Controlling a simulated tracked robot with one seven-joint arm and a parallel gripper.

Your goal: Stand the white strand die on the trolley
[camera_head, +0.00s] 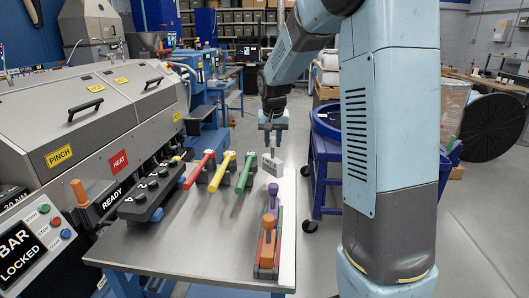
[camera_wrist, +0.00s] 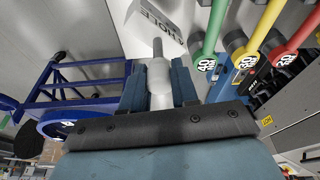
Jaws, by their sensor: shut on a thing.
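In the wrist view my gripper (camera_wrist: 160,90) is shut on a pale body of the die (camera_wrist: 159,76), with a grey stem pointing away from me. I cannot tell whether the die touches the bench. The blue trolley (camera_head: 318,170) stands on the floor right of the bench, with a blue ring (camera_head: 328,120) on top. It also shows at left in the wrist view (camera_wrist: 85,88).
Red (camera_head: 199,170), yellow (camera_head: 222,171) and green (camera_head: 245,172) handled tools stand on the bench left of the die. The grey machine (camera_head: 100,120) fills the left. A floor gap separates bench and trolley.

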